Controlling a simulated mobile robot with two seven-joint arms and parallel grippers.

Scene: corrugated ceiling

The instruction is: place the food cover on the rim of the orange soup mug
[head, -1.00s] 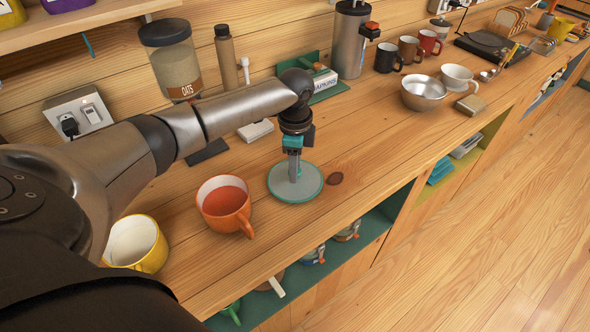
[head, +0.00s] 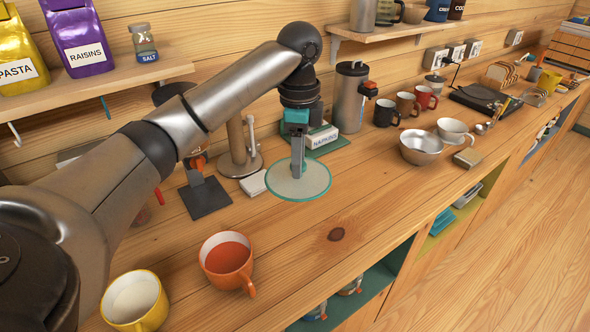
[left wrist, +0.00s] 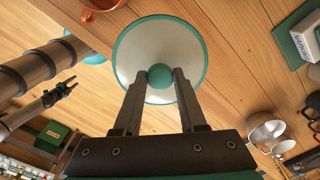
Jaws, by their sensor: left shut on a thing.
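The food cover (head: 312,186) is a pale round disc with a teal rim and a teal knob. My left gripper (head: 297,172) is shut on the knob, also clear in the left wrist view (left wrist: 160,78). The cover hangs roughly level at the counter's back part, before the napkin holder; its height is hard to tell. The orange soup mug (head: 228,260) stands upright with its mouth uncovered, nearer to me and left of the cover. Its edge shows at the top of the left wrist view (left wrist: 98,4). A small dark pronged end at that view's left may be my right gripper; its state is unclear.
A yellow mug (head: 134,302) stands left of the orange mug. Behind the cover are a napkin holder (head: 324,138), a steel canister (head: 349,98) and a stand (head: 239,160). A metal bowl (head: 421,148) is to the right. The counter right of the orange mug is clear.

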